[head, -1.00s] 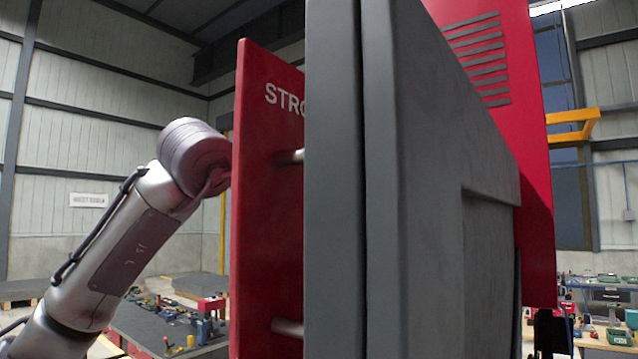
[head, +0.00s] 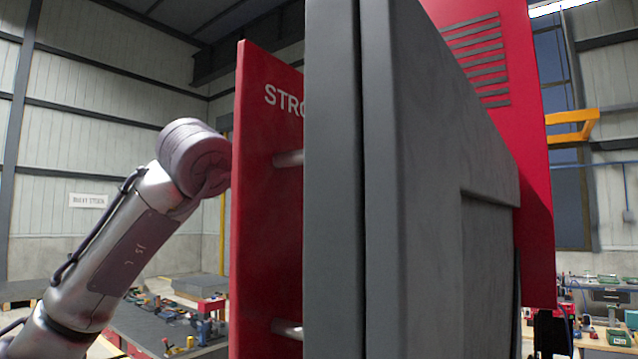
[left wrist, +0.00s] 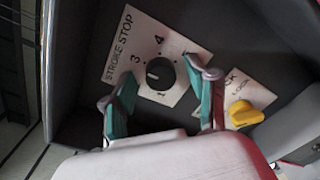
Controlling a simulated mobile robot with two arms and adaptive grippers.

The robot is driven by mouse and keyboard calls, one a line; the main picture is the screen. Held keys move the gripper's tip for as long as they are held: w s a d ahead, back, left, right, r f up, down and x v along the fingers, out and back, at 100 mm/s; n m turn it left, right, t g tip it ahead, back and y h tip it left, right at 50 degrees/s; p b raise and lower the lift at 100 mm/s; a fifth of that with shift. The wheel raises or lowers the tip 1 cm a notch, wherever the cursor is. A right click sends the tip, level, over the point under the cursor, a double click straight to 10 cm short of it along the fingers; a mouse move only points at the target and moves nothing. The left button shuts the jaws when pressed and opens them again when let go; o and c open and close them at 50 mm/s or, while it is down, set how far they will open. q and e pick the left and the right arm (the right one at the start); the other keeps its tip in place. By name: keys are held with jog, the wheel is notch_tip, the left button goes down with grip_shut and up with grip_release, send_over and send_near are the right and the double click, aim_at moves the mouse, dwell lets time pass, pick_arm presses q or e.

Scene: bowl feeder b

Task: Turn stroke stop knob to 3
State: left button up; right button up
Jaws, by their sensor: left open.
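The stroke stop knob (left wrist: 163,72) is a dark round knob with a short white mark on its left side, on a pale plate (left wrist: 120,50) lettered STROKE STOP. The numbers 3, 4 and 1 show around it; the spot between 3 and 1 is partly behind a finger. The mark points left, below the 3. My left gripper (left wrist: 159,70) is open, its teal fingers on either side of the knob in the picture. I cannot tell whether they touch it. In the head view the gripper and knob are hidden behind a red panel (head: 262,210) reading STRO. My right gripper is not in view.
A yellow knob (left wrist: 243,114) on a second pale plate sits just right of the right finger. Dark housing walls surround the plates. In the head view a large grey cabinet (head: 430,200) fills the middle. A workbench with tools (head: 150,325) stands behind my left arm.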

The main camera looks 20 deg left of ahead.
pick_arm(q)
jog(key=v, duration=1.2)
